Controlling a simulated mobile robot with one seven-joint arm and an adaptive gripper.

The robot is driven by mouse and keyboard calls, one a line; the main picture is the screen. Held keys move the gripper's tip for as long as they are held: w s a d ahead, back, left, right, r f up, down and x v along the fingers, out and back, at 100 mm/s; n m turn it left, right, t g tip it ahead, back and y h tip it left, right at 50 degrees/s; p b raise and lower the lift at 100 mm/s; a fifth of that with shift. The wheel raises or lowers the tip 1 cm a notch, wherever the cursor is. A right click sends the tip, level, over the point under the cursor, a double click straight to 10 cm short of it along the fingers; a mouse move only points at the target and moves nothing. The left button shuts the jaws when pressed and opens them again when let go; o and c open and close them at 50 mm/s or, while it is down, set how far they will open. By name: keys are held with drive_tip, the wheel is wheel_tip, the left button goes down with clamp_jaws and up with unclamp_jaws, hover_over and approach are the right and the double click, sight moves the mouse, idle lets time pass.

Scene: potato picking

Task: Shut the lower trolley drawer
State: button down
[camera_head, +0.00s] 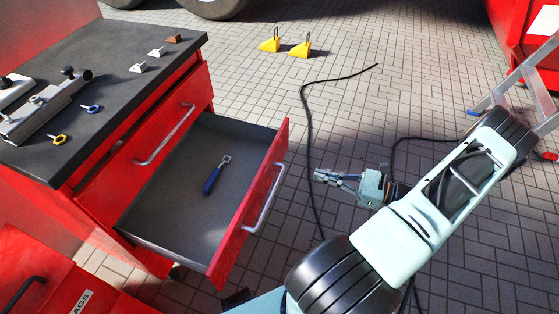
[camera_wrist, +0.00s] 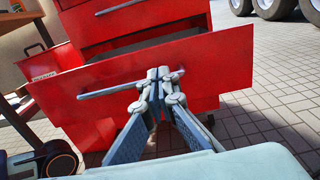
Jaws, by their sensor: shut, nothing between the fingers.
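The lower trolley drawer (camera_head: 225,232) is pulled well out of the red trolley, and its front also fills the middle of the wrist view (camera_wrist: 215,72). A blue-handled tool (camera_head: 214,178) lies on its grey floor. The drawer's bar handle (camera_head: 264,198) faces my arm; it also shows in the wrist view (camera_wrist: 105,91). My gripper (camera_head: 318,175) is shut and empty, to the right of the drawer front in the head view. In the wrist view the shut fingertips (camera_wrist: 159,73) point at the drawer front near the handle's right end. I cannot tell whether they touch it.
The upper drawer (camera_head: 148,142) looks shut. Keys and other small items lie on the dark trolley top (camera_head: 105,50). A black cable (camera_head: 308,130) and yellow wheel chocks (camera_head: 300,47) are on the paved floor. A ladder (camera_head: 530,80) stands at the right.

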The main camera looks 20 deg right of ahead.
sight(269, 160)
drive_tip(key=b+x, duration=0.2)
drive_tip(key=x, duration=1.2)
drive_tip(key=shift+w+d+r, duration=0.1)
drive_tip(key=shift+d+r, duration=0.05)
